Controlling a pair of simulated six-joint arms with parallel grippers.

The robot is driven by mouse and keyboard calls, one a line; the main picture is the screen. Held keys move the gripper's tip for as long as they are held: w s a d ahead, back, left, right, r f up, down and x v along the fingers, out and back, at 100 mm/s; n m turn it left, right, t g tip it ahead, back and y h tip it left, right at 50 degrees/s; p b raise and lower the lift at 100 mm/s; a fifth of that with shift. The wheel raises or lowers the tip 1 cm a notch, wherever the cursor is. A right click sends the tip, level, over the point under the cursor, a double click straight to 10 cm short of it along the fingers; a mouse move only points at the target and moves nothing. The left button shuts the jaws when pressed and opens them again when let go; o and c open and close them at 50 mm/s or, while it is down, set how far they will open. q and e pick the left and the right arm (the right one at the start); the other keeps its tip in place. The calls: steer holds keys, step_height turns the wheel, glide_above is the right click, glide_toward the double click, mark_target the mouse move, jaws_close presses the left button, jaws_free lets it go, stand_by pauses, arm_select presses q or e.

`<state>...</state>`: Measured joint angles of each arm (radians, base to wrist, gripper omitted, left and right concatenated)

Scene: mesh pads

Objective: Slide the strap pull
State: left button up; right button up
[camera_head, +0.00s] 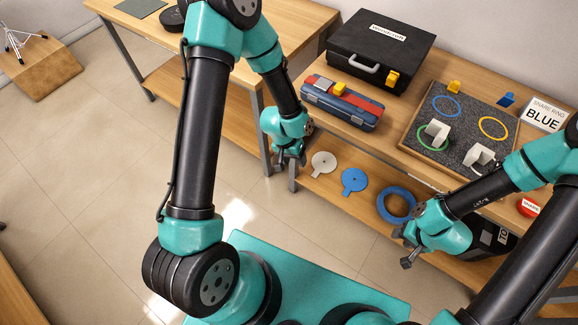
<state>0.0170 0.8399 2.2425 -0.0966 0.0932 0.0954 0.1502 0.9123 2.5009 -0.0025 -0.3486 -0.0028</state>
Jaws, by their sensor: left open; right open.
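I cannot tell for sure which part is the strap pull. A blue case (335,112) with a red top lies at the left end of the right-hand bench, with a small yellow block (338,89) on it. A black case (385,42) with a grey handle and a yellow piece (392,79) on its front stands behind it. My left gripper (288,160) hangs open and empty beside the bench's left end, apart from the blue case. My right gripper (406,263) is open and empty, low in front of the bench.
A dark tray (409,141) with coloured rings and white blocks stands right of the blue case. A sign (545,113) reads "SNARE RING BLUE". The lower shelf holds a white disc (323,161), a blue disc (354,180) and a blue ring (381,206). Another bench (120,22) stands at left.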

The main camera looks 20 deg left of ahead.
arm_select(q)
steer(key=shift+s+a+f, duration=0.2)
steer(key=shift+s+f, duration=0.2)
steer(key=shift+s, duration=0.25)
steer(key=shift+s+a+f, duration=0.2)
steer(key=shift+s+f, duration=0.15)
steer(key=shift+s, duration=0.3)
steer(key=s+a+f+n+t, duration=0.1)
steer(key=s+a+f, duration=0.1)
steer(key=s, duration=0.5)
steer(key=shift+s+a+f+n, duration=0.15)
steer(key=shift+s+f+n, duration=0.15)
steer(key=shift+s, duration=0.1)
